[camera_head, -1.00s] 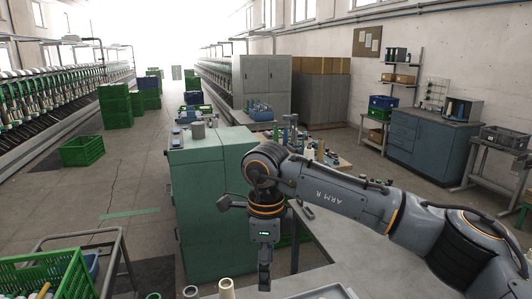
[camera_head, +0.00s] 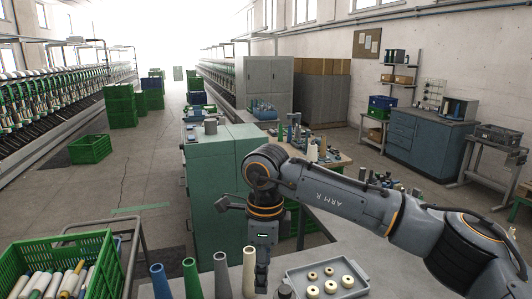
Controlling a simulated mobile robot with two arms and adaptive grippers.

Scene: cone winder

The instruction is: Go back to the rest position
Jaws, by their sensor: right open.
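My right gripper (camera_head: 262,277) hangs pointing down from the arm marked ARM R, at the bottom middle of the head view. Its fingers are seen edge-on and I see nothing held between them. It is just right of a tall beige cone (camera_head: 249,272) in the picture; I cannot tell whether they touch. My right arm reaches in from the right, bent at the elbow above the table. My left gripper is not in view.
A grey cone (camera_head: 221,275), a green cone (camera_head: 191,278) and a blue cone (camera_head: 160,282) stand left of the beige one. A grey tray (camera_head: 357,271) holds several cream rings. A green crate (camera_head: 95,248) of bobbins is at left. A green cabinet (camera_head: 215,200) stands behind the table.

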